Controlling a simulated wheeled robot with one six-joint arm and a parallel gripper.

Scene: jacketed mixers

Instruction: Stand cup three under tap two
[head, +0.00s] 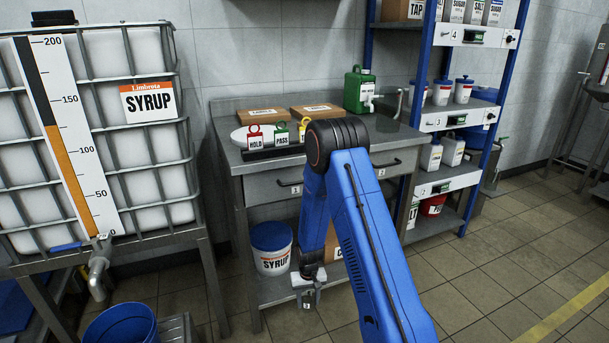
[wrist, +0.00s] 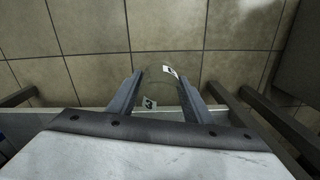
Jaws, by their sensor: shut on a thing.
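My gripper (head: 306,292) hangs low in front of the steel bench, and its fingers also show in the wrist view (wrist: 160,88). It is shut on a clear cup (wrist: 157,84), held above the tiled floor. The cup has small white number tags; a tag also shows under the gripper in the head view, but I cannot read it surely. A grey tap (head: 99,268) with a blue handle sits at the foot of the syrup tank (head: 152,102) at left. I cannot read a number on this tap. No tap clearly marked two shows.
A blue bucket (head: 121,326) stands below the tank tap. The bench (head: 232,163) carries a green jug (head: 358,90), boxes and tags; a syrup tub (head: 271,248) sits on its lower shelf. A blue-framed rack (head: 424,70) stands at right. Floor at right is clear.

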